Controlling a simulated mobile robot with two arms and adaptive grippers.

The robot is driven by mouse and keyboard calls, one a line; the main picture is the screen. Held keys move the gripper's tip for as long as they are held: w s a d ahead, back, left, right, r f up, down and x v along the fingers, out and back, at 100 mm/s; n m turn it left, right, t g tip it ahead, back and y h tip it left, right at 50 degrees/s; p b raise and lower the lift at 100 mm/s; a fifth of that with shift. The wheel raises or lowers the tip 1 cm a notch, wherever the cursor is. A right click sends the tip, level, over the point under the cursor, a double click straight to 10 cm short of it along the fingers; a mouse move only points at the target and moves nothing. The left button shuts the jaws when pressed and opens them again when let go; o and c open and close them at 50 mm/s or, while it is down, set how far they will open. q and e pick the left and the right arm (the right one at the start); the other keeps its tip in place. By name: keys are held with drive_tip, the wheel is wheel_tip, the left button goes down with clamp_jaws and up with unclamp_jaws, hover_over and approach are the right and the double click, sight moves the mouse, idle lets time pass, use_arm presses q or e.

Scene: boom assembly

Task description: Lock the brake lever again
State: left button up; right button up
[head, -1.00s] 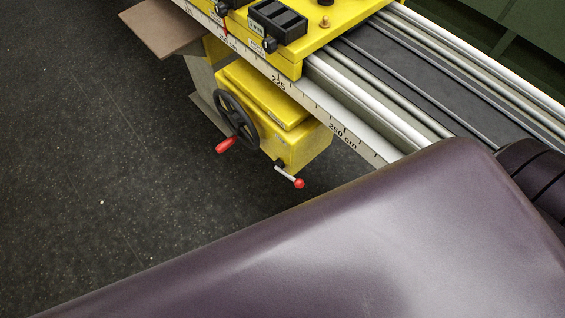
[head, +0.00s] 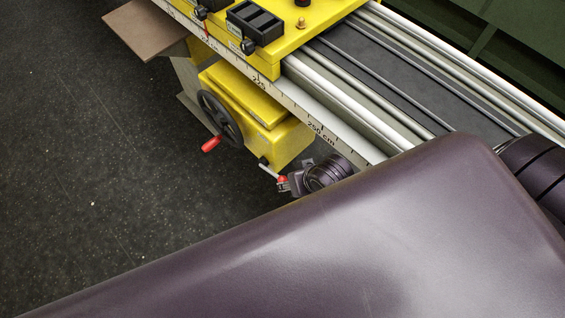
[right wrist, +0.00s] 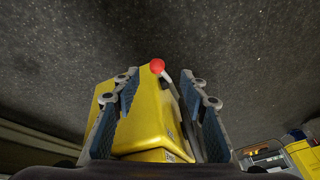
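The brake lever (head: 267,168), a short light rod with a red knob, sticks out low on the yellow housing (head: 262,115) beneath the rail. My right gripper (head: 285,183) is at the knob end of the lever, its wrist partly hidden behind my own body. In the right wrist view, my right gripper (right wrist: 160,88) is open. The lever's red knob (right wrist: 157,66) shows between its two fingers, with the grey rod running down near the right finger. Whether a finger touches the lever cannot be told. My left gripper is not in view.
A black handwheel (head: 220,117) with a red handle (head: 211,144) is left of the lever on the same housing. The scale rail (head: 285,96) runs above. A brown plate (head: 146,28) juts out at upper left. Dark floor (head: 90,190) lies open at left.

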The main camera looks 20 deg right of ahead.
sight(284, 180)
drive_tip(key=shift+m, duration=0.9)
drive_tip(key=shift+w+d+r+b+x, duration=0.1)
drive_tip(key=shift+w+b+x, duration=0.1)
drive_tip(key=shift+x, duration=1.9)
drive_tip(key=shift+w+d+r+b+x, duration=0.1)
drive_tip(key=shift+w+d+b+x, duration=0.1)
drive_tip(key=shift+x, duration=1.9)
drive_tip(key=shift+w+d+b+x, duration=0.1)
drive_tip(key=shift+w+x, duration=0.1)
drive_tip(key=shift+x, duration=1.9)
clamp_jaws()
